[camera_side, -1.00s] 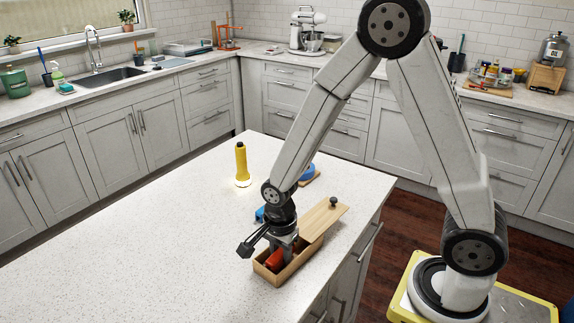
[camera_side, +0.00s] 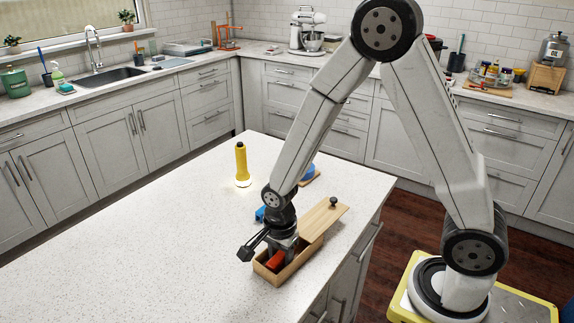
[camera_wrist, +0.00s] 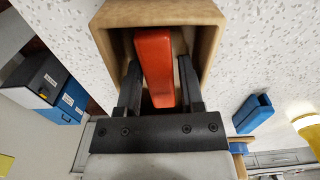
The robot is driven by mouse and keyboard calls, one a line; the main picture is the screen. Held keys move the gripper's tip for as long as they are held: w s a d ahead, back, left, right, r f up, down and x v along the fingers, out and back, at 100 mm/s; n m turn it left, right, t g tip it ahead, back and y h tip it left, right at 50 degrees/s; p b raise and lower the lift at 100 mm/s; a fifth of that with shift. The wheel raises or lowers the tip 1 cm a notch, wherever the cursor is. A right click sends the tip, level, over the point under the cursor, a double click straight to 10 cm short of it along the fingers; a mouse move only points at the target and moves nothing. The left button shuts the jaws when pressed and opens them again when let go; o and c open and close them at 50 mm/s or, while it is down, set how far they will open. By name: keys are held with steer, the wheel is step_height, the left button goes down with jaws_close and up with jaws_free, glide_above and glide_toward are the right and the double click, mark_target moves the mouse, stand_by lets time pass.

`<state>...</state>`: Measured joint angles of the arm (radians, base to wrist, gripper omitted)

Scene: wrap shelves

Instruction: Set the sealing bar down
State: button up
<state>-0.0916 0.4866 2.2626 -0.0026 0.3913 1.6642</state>
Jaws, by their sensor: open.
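A red bar, which I take to be the sealing bar (camera_side: 275,262), is in the open near end of a long wooden box (camera_side: 290,272) on the island counter. My gripper (camera_wrist: 158,78) points down into that opening. In the wrist view the red bar (camera_wrist: 154,62) lies between the two dark fingers, with a gap on each side. The fingers are open, one on either side of it. The bar's lower end is hidden in the box, so I cannot tell whether it touches the floor.
A wooden lid (camera_side: 322,218) with a black knob (camera_side: 333,202) lies over the box's far end. A yellow flashlight (camera_side: 241,163) stands behind on the counter. A blue holder (camera_wrist: 253,113) is near the box. The counter's left side (camera_side: 130,235) is clear.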

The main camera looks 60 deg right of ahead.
mark_target(281, 254)
steer(key=shift+r, duration=0.15)
step_height(281, 254, up, 12)
stand_by(0.8)
stand_by(0.6)
steer(key=s+f+n, duration=0.1)
steer(key=n, duration=0.3)
steer(key=s+d+n+t, duration=0.1)
steer(key=n, duration=0.4)
steer(key=s+d+f+n+t, duration=0.1)
steer(key=n, duration=0.3)
steer(key=shift+s+d+f, duration=0.2)
steer(key=shift+s+f, duration=0.1)
steer(key=n, duration=0.3)
steer(key=s+n, duration=0.1)
steer(key=n, duration=0.1)
steer(key=shift+s+d+f+t, duration=0.1)
steer(key=shift+d+f+t, duration=0.2)
steer(key=shift+f, duration=0.05)
